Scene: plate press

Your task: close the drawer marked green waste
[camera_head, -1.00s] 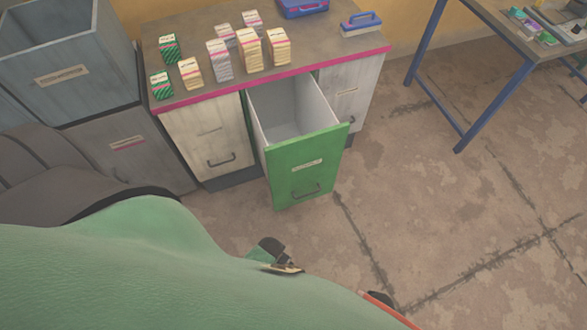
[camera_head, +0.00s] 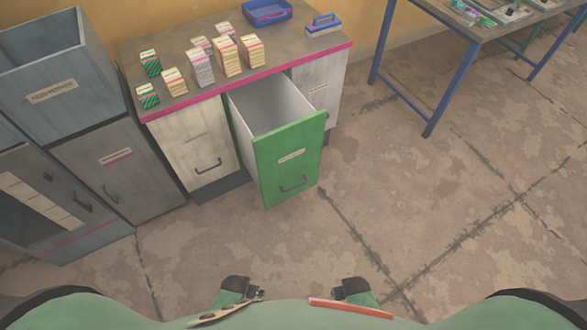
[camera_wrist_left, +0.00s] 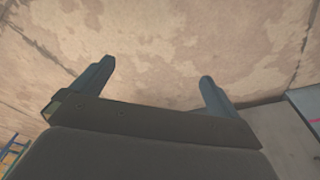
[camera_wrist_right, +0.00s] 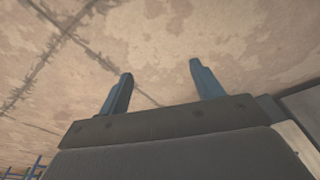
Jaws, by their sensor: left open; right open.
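The green-fronted drawer (camera_head: 290,165) is pulled well out of the cabinet in the head view. Its pale inside looks empty. A label (camera_head: 292,156), too small to read, and a dark bar handle (camera_head: 293,184) are on its front. My left gripper (camera_head: 238,283) and right gripper (camera_head: 350,287) are low in the head view, apart from the drawer and short of it. In the left wrist view my left gripper (camera_wrist_left: 155,88) has its fingers spread with only floor between them. In the right wrist view my right gripper (camera_wrist_right: 160,88) is likewise spread and empty.
The cabinet top (camera_head: 180,85) holds several small stacked packs, a blue tray (camera_head: 267,13) and a blue-handled brush-like item (camera_head: 323,25). Grey cabinets (camera_head: 120,165) stand at left. A blue-legged table (camera_head: 436,65) stands at upper right. The floor before the drawer is clear.

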